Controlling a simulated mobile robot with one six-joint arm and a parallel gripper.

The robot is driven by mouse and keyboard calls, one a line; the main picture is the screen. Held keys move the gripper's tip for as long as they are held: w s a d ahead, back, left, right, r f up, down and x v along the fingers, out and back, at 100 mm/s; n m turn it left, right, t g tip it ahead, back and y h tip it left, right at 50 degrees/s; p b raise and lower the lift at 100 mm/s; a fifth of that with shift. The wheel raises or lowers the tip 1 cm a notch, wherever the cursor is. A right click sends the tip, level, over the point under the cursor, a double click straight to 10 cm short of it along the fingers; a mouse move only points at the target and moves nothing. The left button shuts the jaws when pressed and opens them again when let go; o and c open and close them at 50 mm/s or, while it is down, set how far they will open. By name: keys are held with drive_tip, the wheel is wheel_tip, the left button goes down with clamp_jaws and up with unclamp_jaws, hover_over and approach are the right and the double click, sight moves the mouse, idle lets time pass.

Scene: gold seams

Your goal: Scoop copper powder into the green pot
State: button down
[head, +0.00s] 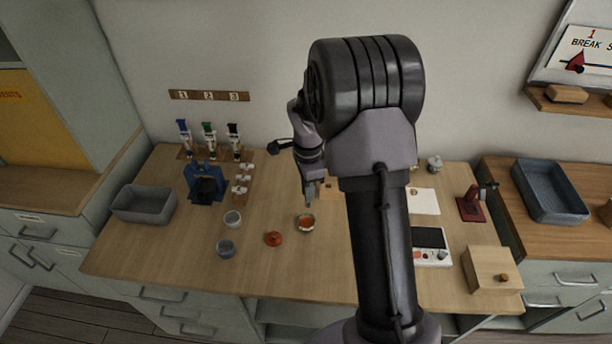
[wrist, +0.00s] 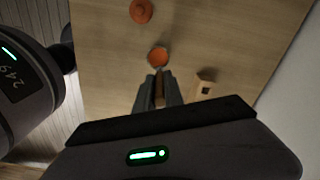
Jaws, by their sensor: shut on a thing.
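My gripper (head: 309,197) points down just above a small pale dish of orange copper powder (head: 306,224). In the wrist view, my gripper (wrist: 159,101) is shut on a thin brown handle (wrist: 159,86), likely a scoop. The handle points toward the powder (wrist: 158,57); its far end is hard to make out, and I cannot tell whether it touches the powder. Neither looks clearly green, so I cannot tell which is the green pot.
An orange-red lid (head: 273,239) lies between the powder dish and the pots. A wooden block (wrist: 205,86) stands beside my gripper. A blue stand (head: 205,184) and grey bin (head: 144,204) are at left. A scale (head: 431,246) and wooden box (head: 491,270) are at right.

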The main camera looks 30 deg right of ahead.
drive_tip(key=shift+s+a+f+b, duration=0.1)
drive_tip(key=shift+a+f+b, duration=0.1)
drive_tip(key=shift+f+b, duration=2.35)
drive_tip(key=shift+f, duration=1)
drive_tip(key=shift+f+b, duration=0.3)
wheel_tip(320, 180, up, 7)
drive_tip(key=p, duration=0.5)
drive_tip(key=shift+r, duration=0.1)
